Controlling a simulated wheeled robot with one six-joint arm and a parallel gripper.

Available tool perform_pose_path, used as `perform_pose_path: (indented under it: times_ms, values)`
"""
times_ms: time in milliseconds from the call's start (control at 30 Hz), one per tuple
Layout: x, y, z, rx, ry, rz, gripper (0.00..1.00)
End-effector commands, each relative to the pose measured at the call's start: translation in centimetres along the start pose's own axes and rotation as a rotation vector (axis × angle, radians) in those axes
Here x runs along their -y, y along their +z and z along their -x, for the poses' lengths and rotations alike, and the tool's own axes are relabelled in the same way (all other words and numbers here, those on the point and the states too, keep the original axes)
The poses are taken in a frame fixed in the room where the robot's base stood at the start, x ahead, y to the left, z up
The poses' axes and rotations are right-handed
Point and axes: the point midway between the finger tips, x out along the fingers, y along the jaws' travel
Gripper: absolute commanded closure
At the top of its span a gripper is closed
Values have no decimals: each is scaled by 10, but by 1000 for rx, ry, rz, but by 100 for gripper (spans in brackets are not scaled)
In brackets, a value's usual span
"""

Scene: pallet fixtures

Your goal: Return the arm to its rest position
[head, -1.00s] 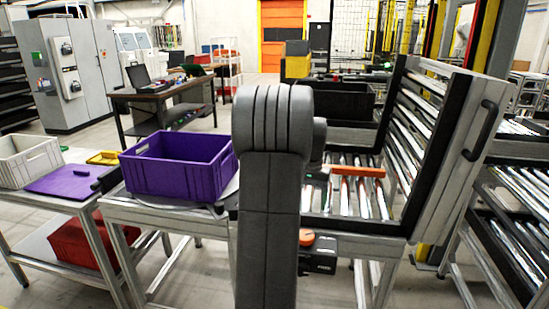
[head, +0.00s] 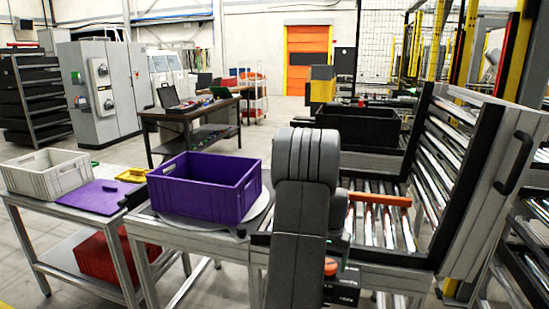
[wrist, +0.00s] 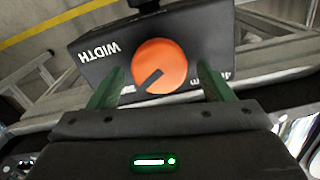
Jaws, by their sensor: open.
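My grey arm (head: 303,205) stands upright in the middle of the head view. My gripper (wrist: 161,72) shows in the wrist view with its two green fingers apart, one on each side of an orange knob (wrist: 161,66). The knob sits on a black box (wrist: 90,50) lettered WIDTH. I cannot tell whether the fingers touch the knob. In the head view the orange knob (head: 331,267) and black box (head: 343,291) show just right of my arm, at the front of the roller table. My arm hides most of the gripper there.
A purple crate (head: 238,203) stands on a round plate left of my arm. A grey crate (head: 45,180) and a purple lid (head: 95,198) lie on the left table. An orange bar (head: 380,199) crosses the rollers. A tilted roller frame (head: 500,190) stands at right.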

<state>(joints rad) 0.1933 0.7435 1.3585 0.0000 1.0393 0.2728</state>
Motion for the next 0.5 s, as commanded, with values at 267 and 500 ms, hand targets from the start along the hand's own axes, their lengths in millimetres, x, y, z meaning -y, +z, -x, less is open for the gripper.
perform_pose_path:
  times_ms: [267,500]
  values:
    - [0,0,5,-1,0,-2,27]
    - [0,-1,39,-5,-1,-4,27]
